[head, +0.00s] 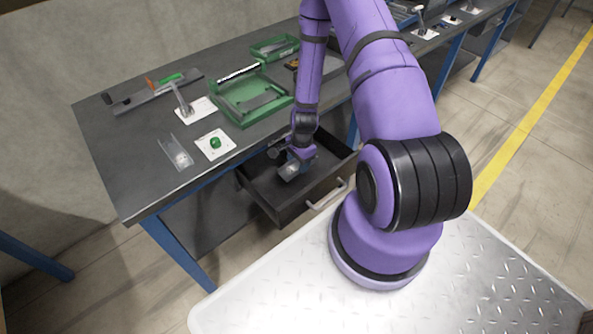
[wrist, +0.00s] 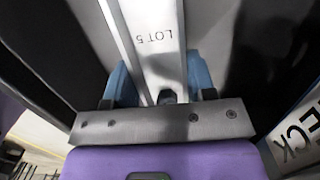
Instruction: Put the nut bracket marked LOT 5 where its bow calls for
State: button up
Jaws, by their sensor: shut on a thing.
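A silver, channel-shaped metal bracket marked LOT 5 (wrist: 165,38) runs up the middle of the wrist view. My gripper (wrist: 160,84) is shut on it, with a blue finger on either side. In the head view my gripper (head: 296,160) points down inside or just over an open dark drawer (head: 270,204) under the workbench. The end of the bracket (head: 288,172) shows there as a small silver piece. I cannot tell whether it touches the drawer floor. A white label ending in the letters ECK (wrist: 298,135) is at the right of the wrist view; its start is cut off.
The dark workbench (head: 120,150) carries a green tray (head: 225,118), a smaller green bin (head: 268,50), a clear chute (head: 178,152), a green button on a white plate (head: 216,143) and a long grey fixture (head: 150,97). The drawer handle (head: 327,196) sticks out in front.

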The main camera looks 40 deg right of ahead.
aim_at(298, 176)
jog(key=shift+f, duration=2.4)
jog(key=shift+f, duration=0.1)
jog(key=o, duration=1)
jog(key=shift+o, duration=0.2)
jog(key=r, duration=0.4)
jog(key=d+r, duration=0.1)
jog(key=r, duration=0.7)
jog(key=shift+d, duration=0.25)
